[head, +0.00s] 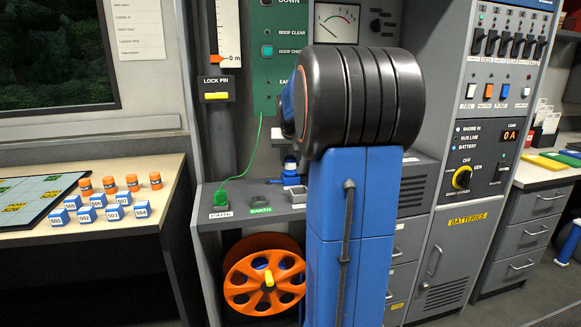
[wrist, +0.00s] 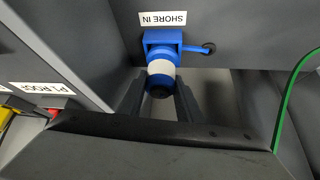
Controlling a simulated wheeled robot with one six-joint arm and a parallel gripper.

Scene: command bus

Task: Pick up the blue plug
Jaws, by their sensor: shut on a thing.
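The blue plug (wrist: 161,78) has a white band and a dark end. In the wrist view it sits at the blue socket (wrist: 160,38) beside the SHORE IN label. My gripper (wrist: 158,96) has one dark finger on each side of the plug and is shut on it. In the head view the plug (head: 290,165) shows upright above the grey ledge, left of my blue arm. My arm hides the gripper there.
A green plug (head: 222,200) with a thin green cable stands at the PARK label, beside the EARTH socket (head: 261,199). An orange reel (head: 264,281) is below the ledge. Blue blocks and orange cylinders stand on the left table (head: 150,222). Grey cabinets stand at the right.

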